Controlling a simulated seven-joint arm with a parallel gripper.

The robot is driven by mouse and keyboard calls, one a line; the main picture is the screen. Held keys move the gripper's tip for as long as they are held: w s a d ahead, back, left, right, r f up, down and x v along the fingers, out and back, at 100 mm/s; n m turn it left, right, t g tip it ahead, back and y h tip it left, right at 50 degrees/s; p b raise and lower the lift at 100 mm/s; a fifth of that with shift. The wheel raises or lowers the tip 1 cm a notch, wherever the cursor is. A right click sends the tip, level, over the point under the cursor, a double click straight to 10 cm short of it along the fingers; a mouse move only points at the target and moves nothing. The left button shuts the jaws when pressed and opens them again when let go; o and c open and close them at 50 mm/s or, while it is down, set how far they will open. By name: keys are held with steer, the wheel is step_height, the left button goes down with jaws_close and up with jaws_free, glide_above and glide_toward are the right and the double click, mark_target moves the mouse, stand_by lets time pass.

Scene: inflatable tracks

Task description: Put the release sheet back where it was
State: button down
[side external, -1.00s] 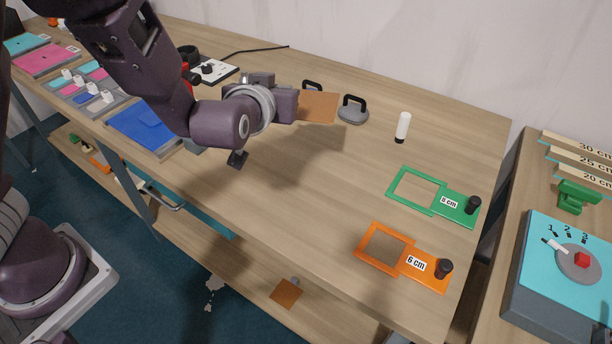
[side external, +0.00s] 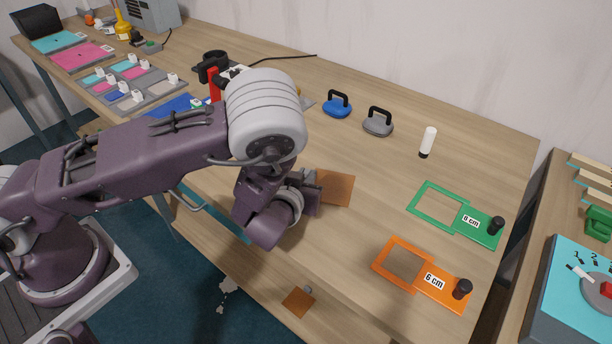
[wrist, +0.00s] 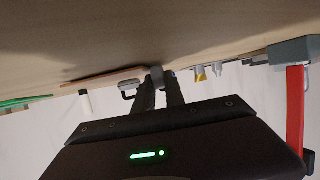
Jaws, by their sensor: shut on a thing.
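A thin brown square sheet (side external: 336,188), which I take for the release sheet, is at my gripper (side external: 314,188) near the middle of the bench in the side view. My gripper is shut on the sheet's left side; the exact grip is partly hidden by my wrist. In the wrist view the sheet (wrist: 104,78) shows nearly edge-on beside the closed fingers (wrist: 158,82), close to the wooden bench top (wrist: 200,40). I cannot tell whether it touches the bench. A similar brown square (side external: 298,302) with a small grey knob lies on the lower shelf.
An orange 6 cm frame (side external: 432,283) and a green 8 cm frame (side external: 478,226) lie right of the sheet. Blue (side external: 337,107) and grey (side external: 378,124) handled weights and a white cylinder (side external: 428,140) stand behind. A red upright tool (side external: 214,85) stands left.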

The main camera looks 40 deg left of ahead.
steer(key=shift+f, duration=0.25)
